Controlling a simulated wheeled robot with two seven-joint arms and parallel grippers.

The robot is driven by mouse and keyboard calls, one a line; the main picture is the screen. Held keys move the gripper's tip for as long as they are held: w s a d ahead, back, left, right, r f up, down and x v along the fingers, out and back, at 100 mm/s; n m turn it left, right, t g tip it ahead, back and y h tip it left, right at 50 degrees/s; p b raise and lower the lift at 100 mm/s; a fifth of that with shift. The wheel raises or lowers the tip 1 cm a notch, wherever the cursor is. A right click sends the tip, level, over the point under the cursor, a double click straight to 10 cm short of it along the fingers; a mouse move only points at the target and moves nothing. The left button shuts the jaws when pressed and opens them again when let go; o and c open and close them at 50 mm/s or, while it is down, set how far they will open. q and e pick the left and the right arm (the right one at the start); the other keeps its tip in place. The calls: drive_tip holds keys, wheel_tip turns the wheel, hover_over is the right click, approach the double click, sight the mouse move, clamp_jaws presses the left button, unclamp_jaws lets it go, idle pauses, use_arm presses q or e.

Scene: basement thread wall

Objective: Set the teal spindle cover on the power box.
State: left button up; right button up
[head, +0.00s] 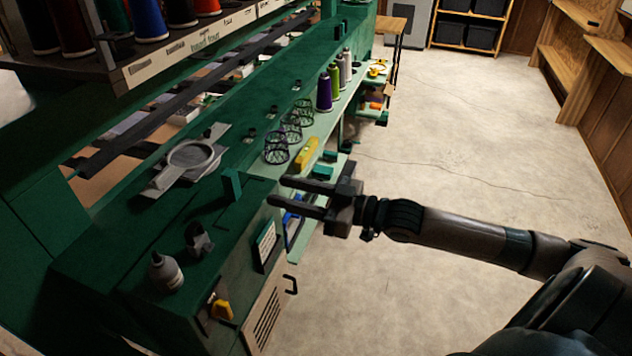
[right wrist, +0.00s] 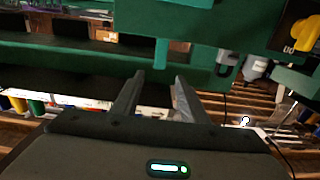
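The teal spindle cover (head: 232,185) looks like the small upright teal-green block on the top of the green power box (head: 130,262), near its far right corner. In the right wrist view, which looks upside down, the cover (right wrist: 161,54) shows just beyond the fingertips, against the green box (right wrist: 190,20). My right gripper (head: 277,190) is open and empty. Its two fingers point left toward the cover, with a visible gap between tips and cover in the head view. My left gripper is not in view.
A grey bottle (head: 165,273) and a dark fitting (head: 199,241) stand on the box top. A round magnifier (head: 190,157) lies behind the cover. A yellow block (head: 307,153), wire baskets and thread cones (head: 324,95) line the shelf. The floor at right is clear.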

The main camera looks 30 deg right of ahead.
drive_tip(key=shift+f, duration=0.1)
drive_tip(key=w+d+f+m+h, duration=0.25)
drive_tip(key=d+f, duration=0.25)
drive_tip(key=f, duration=0.6)
drive_tip(key=w+d+f+m+h, duration=0.15)
drive_tip(key=d+f+h, duration=0.3)
drive_tip(key=f, duration=0.65)
drive_tip(key=s+d+f+m+g+h, duration=0.15)
drive_tip(key=s+f, duration=0.35)
drive_tip(key=f, duration=0.8)
drive_tip(key=s+d+f+g+h, duration=0.25)
drive_tip(key=s+f, duration=0.25)
drive_tip(key=f, duration=0.7)
drive_tip(key=s+a+f+g, duration=0.2)
drive_tip(key=s+f, duration=0.8)
drive_tip(key=s+a+f+g, duration=0.2)
drive_tip(key=s+f+g, duration=0.1)
drive_tip(key=s+f, duration=0.7)
drive_tip(key=s+a+f+g, duration=0.1)
drive_tip(key=s+a+f, duration=0.1)
drive_tip(key=s, duration=0.6)
drive_tip(key=s+a+f+g, duration=0.1)
drive_tip(key=s+a+f, duration=0.2)
drive_tip(key=s, duration=0.5)
drive_tip(key=s+a+f+g, duration=0.2)
drive_tip(key=s+a, duration=0.3)
drive_tip(key=s, duration=0.2)
drive_tip(key=shift+s+f, duration=0.2)
drive_tip(key=shift+s, duration=0.2)
